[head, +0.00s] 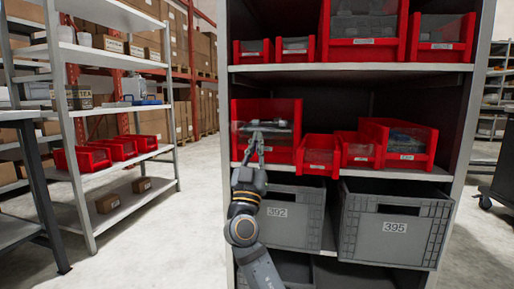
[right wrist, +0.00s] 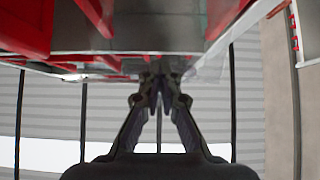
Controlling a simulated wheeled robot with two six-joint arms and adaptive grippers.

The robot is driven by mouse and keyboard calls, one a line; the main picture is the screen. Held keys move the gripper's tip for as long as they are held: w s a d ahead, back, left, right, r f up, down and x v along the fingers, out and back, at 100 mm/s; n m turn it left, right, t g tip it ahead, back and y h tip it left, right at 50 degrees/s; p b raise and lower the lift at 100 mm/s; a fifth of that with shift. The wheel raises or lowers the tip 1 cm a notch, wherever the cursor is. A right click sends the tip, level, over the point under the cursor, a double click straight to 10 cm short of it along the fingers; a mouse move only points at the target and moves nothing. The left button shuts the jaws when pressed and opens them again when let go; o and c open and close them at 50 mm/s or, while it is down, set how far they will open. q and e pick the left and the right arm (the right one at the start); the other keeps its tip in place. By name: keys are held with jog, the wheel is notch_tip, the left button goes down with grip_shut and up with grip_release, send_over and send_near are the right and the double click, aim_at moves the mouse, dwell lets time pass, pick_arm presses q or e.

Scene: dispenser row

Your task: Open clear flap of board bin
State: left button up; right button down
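The red bin (head: 283,154) with a clear front stands at the left end of the middle shelf. Grey board-like items show behind its clear flap (head: 284,115). My right gripper (head: 257,137) is in front of this bin, its fingers pointing up at the flap. In the right wrist view its fingertips (right wrist: 157,85) are close together, just below a clear sheet edge and red bin parts. Nothing is clearly seen between the fingers, and I cannot tell whether they touch the flap. My left gripper is not in view.
Smaller red bins (head: 319,153) stand right beside it on the same shelf (head: 390,172). Grey crates 392 (head: 290,215) and 395 (head: 394,227) sit below. More red bins are on the upper shelf. A side rack (head: 125,165) stands left, with open floor between.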

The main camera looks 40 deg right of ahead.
jog(key=c, duration=1.9)
grip_release()
jog(key=shift+o, duration=1.1)
jog(key=shift+r, duration=0.1)
jog(key=o, duration=1.7)
